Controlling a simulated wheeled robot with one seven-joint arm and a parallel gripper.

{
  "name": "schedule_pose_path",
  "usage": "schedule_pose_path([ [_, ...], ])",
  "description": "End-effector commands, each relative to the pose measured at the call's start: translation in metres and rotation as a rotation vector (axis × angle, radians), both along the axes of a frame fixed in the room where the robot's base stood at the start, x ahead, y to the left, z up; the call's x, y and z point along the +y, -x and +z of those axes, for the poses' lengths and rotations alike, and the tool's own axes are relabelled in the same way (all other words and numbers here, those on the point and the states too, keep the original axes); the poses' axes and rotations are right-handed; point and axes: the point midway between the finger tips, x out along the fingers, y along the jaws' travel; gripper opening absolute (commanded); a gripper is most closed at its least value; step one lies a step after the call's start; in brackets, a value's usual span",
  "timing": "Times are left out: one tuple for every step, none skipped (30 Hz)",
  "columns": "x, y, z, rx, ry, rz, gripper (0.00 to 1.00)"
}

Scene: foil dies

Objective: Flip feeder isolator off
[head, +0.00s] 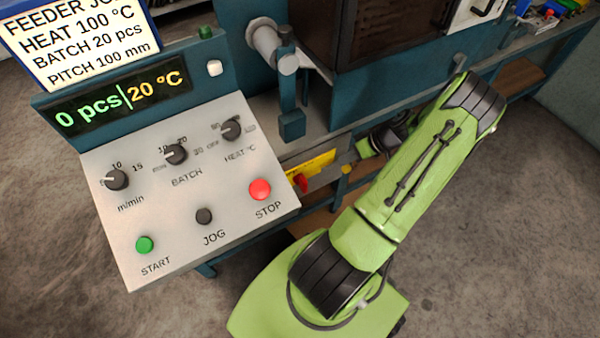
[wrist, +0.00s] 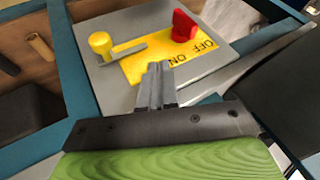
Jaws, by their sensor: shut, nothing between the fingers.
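The feeder isolator is a grey panel with a yellow plate (wrist: 150,66) marked OFF and ON, seen upside down in the wrist view. A red handle (wrist: 184,27) stands up from the plate beside the OFF mark. A yellow round knob (wrist: 100,44) with a flat grey bar sits at the plate's left. My gripper (wrist: 158,70) is shut and empty, its fingertips over the plate's near edge, below the red handle and apart from it. I cannot tell if the tips touch the plate. In the head view, the red handle (head: 300,183) and yellow plate (head: 311,163) show beyond the console.
The console (head: 190,190) with dials, START, JOG and STOP buttons stands left of my arm. Its display (head: 120,100) reads 0 pcs and 20 °C. Teal frame bars (wrist: 72,60) run beside the isolator. A teal press-like part (head: 291,120) hangs above it. Floor at right is clear.

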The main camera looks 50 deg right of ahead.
Motion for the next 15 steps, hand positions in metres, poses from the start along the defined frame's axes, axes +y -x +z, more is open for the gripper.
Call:
schedule_pose_path([
  [0.0, 0.0, 0.0, 0.001, 0.0, 0.0, 0.0],
  [0.0, 0.0, 0.0, 0.001, 0.0, 0.0, 0.0],
  [0.0, 0.0, 0.0, 0.001, 0.0, 0.0, 0.0],
  [0.001, -0.001, 0.0, 0.002, -0.001, 0.001, 0.0],
  [0.001, -0.001, -0.001, 0.002, -0.001, 0.001, 0.0],
  [0.003, -0.003, -0.004, 0.001, -0.002, 0.002, 0.0],
  [0.004, -0.005, -0.007, 0.001, -0.003, 0.002, 0.0],
  [0.005, -0.007, -0.011, 0.001, -0.002, 0.002, 0.0],
  [0.008, -0.01, -0.017, 0.002, -0.003, 0.003, 0.0],
  [0.01, -0.013, -0.022, 0.002, -0.004, 0.003, 0.0],
  [0.013, -0.016, -0.028, 0.001, -0.005, 0.003, 0.0],
  [0.016, -0.021, -0.035, 0.001, -0.004, 0.004, 0.0],
  [0.018, -0.024, -0.041, 0.001, -0.005, 0.003, 0.0],
  [0.021, -0.027, -0.046, 0.001, -0.005, 0.004, 0.0],
  [0.023, -0.032, -0.053, 0.002, -0.004, 0.003, 0.0],
])
